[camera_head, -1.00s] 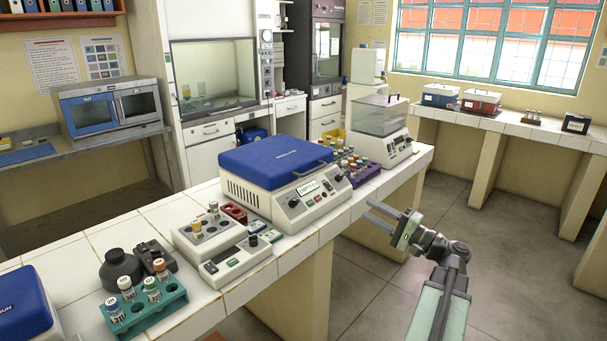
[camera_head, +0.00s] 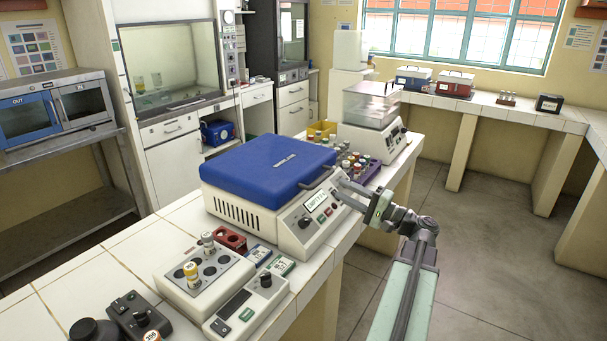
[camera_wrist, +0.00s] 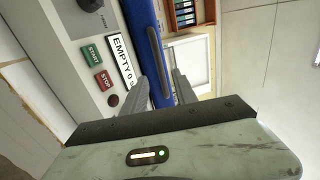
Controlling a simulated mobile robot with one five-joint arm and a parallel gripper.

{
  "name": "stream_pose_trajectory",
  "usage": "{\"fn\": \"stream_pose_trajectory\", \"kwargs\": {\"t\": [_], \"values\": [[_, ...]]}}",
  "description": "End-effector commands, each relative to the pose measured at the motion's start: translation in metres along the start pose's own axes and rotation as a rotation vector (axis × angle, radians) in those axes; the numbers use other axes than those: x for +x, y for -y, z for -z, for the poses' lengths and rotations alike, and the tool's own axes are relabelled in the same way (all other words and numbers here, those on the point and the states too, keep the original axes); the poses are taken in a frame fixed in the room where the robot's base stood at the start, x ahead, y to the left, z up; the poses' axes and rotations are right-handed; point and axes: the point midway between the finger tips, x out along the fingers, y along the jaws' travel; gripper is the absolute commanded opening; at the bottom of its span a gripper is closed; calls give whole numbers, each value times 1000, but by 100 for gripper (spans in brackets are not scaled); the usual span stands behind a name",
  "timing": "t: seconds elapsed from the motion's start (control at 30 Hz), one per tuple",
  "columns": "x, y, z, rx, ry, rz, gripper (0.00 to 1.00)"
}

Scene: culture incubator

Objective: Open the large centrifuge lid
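The large centrifuge (camera_head: 250,210) stands on the tiled bench with its blue lid (camera_head: 265,165) closed. A grey handle (camera_head: 318,177) sticks out from the lid's front edge. My gripper (camera_head: 340,191) is open in front of the control panel, close to the handle's right end. In the wrist view, the blue lid edge (camera_wrist: 141,22) and the handle (camera_wrist: 154,48) run down between the two spread fingers of my gripper (camera_wrist: 160,87). No contact with the handle can be made out.
A purple rack of tubes (camera_head: 365,172) and a clear-covered device (camera_head: 370,110) stand right of the centrifuge. A tube block (camera_head: 205,280) and a small control box (camera_head: 245,305) stand at the front left. The floor (camera_head: 470,230) to the right is clear.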

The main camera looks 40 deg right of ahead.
Motion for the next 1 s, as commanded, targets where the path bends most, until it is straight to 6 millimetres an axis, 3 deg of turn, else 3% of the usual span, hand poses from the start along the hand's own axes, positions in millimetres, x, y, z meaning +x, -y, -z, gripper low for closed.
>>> {"fn": "stream_pose_trajectory", "kwargs": {"t": [0.17, 0.6, 0.93, 0.97, 1.0], "values": [[7, 0, -2, 2, 9, 0, 34], [79, 0, -5, 3, 16, 0, 34], [87, -2, -6, 3, 16, 0, 34], [87, -2, -6, 3, 16, 0, 31], [87, -2, -6, 3, 16, 0, 20]]}}
